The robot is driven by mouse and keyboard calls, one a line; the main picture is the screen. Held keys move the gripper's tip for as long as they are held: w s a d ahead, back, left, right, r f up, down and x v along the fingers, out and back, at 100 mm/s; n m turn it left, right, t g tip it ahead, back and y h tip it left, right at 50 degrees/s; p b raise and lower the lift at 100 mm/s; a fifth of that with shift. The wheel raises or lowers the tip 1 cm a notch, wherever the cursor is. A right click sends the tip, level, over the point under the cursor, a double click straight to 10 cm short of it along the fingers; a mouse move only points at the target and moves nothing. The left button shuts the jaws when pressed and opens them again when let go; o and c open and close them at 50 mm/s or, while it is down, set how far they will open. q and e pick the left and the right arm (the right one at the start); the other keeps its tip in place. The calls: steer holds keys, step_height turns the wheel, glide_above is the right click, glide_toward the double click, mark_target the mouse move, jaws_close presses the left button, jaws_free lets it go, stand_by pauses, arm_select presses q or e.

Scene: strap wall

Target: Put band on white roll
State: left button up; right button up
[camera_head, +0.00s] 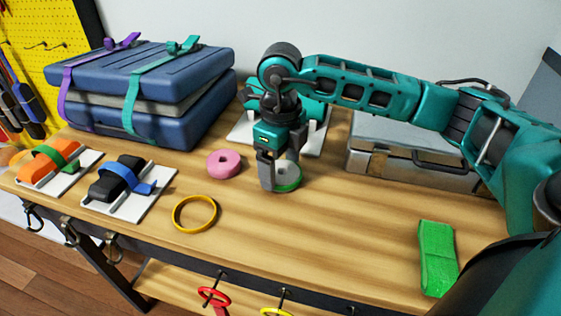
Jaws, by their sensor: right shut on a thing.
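My right gripper (279,178) points down at the middle of the table, its fingers shut on a green band (289,187). A pale white roll (288,170) shows at the fingers, with the green band low around its visible side. The fingers hide part of both, so I cannot tell whether the band circles the roll fully. A yellow band (195,214) lies flat and apart on the wood to the left. My left gripper is not in view.
A pink roll (223,164) lies just left of my right gripper. Blue strapped cases (150,90) stand at the back left and a grey metal case (400,140) at the back right. A green folded strap (437,258) lies at the right. The front middle of the table (310,235) is clear.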

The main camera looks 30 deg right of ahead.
steer(key=shift+f, duration=0.1)
stand_by(0.5)
steer(key=o, duration=0.9)
steer(key=shift+c, duration=0.2)
steer(key=shift+r+p, duration=2.8)
steer(key=shift+r, duration=1.3)
steer(key=shift+f, duration=0.1)
